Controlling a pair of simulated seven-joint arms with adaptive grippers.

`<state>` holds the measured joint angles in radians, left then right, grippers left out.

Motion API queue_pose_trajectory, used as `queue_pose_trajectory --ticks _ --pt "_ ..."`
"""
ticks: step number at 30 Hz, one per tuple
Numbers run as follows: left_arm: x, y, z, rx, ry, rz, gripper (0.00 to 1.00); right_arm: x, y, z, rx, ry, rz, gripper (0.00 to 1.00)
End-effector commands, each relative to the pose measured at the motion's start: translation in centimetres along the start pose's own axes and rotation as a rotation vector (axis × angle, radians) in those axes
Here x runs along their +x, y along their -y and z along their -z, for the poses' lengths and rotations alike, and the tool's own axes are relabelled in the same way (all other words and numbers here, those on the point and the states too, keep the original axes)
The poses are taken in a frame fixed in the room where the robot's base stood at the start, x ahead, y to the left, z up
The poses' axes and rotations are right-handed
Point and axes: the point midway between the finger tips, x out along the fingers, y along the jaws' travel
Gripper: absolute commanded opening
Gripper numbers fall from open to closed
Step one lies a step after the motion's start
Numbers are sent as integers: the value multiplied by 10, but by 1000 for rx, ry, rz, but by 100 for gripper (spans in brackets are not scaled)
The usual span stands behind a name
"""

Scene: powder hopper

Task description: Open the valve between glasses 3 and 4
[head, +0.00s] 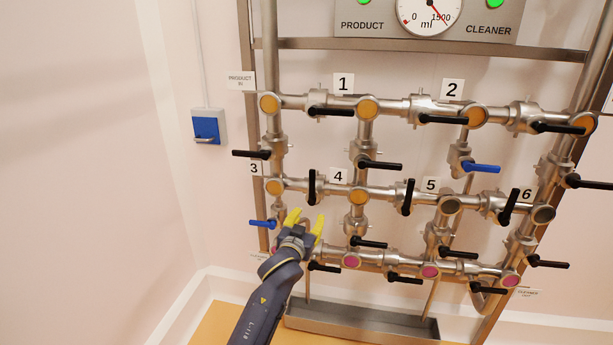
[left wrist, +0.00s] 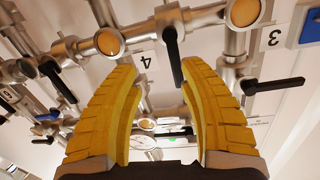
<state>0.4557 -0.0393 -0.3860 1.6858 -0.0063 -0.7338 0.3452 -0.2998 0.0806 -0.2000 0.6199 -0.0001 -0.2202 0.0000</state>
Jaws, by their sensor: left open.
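The valve between glasses 3 and 4 has a black lever (head: 312,187) that stands upright, crosswise to the horizontal pipe. Glass 3 (head: 274,187) is amber and sits left of it; glass 4 (head: 358,196) is amber and sits right of it. My left gripper (head: 305,218) has yellow fingers spread open and empty, just below the lever in the head view. In the left wrist view, the lever (left wrist: 174,62) shows in the gap between the fingertips (left wrist: 157,78), nearer the right finger. I cannot tell whether they touch. My right gripper is out of view.
A blue lever (head: 262,223) lies just left of my gripper, and a black lever (head: 252,153) sits above glass 3. Lower pipes with pink glasses (head: 351,261) run below right. A metal trough (head: 361,322) is at the bottom. The wall at left is clear except a blue box (head: 207,127).

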Motion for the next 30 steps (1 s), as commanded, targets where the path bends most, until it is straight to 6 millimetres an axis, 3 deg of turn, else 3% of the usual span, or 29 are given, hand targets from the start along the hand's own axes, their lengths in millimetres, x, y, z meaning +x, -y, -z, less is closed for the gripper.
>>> queue_pose_trajectory --ticks 1,3,8,17,30 --pt "-8 -1 32 -13 -39 4 42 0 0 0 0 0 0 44" --pt "-21 0 61 -35 -70 12 42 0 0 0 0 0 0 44" --pt "-46 5 91 -91 -88 38 42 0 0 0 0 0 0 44" --pt "-38 12 83 -146 -47 63 42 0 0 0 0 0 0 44" --pt "30 17 86 -144 -47 63 42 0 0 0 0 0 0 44"
